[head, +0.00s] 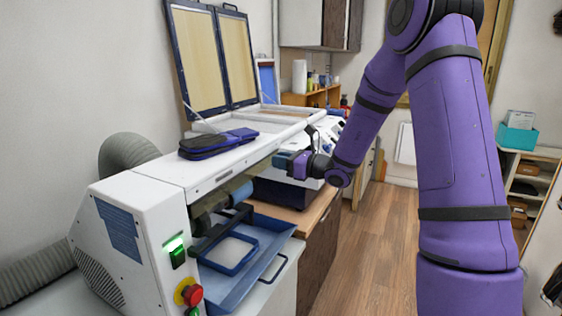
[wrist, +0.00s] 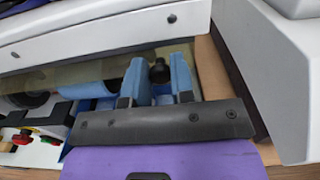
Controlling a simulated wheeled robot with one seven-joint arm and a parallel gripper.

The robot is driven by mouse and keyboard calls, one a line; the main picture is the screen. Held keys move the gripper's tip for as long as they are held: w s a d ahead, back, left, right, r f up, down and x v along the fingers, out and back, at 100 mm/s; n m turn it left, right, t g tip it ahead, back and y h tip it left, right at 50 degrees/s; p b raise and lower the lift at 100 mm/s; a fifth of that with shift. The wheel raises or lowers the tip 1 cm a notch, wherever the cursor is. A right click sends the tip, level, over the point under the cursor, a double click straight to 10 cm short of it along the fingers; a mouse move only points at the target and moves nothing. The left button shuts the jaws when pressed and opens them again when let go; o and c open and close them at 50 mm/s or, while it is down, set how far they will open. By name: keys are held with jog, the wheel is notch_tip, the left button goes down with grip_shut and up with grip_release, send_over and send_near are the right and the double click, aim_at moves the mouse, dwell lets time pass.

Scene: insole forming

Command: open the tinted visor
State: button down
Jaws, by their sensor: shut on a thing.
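The tinted visor (wrist: 60,73) shows in the wrist view as a see-through olive-brown strip under the white machine's (head: 150,205) front edge. A round black knob (wrist: 159,70) sits near its right end, between my gripper's (wrist: 159,78) two blue fingers. My gripper is shut on this knob. In the head view my gripper (head: 281,160) is at the far end of the machine's front, below its top cover. There the visor is hard to make out and the knob is hidden by the gripper.
A blue tray (head: 225,283) projects from the machine's front, with a blue frame in it. A dark blue insole-shaped item (head: 218,143) lies on top. A second machine with a raised two-pane lid (head: 203,60) stands behind. The wooden floor (head: 375,240) to the right is clear.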

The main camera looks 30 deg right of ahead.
jog(key=shift+r+g+h, duration=0.8)
jog(key=shift+g+h, duration=0.9)
jog(key=shift+g, duration=0.65)
jog(key=shift+r+g+h, duration=0.75)
jog(key=shift+g+h, duration=0.95)
jog(key=shift+g, duration=0.6)
jog(key=shift+r+g+h, duration=0.8)
jog(key=shift+g+h, duration=0.9)
jog(key=shift+g, duration=0.65)
jog(key=c, duration=1)
grip_release()
jog(key=shift+r, duration=0.1)
notch_tip(320, 180, up, 11)
jog(key=shift+f, duration=0.2)
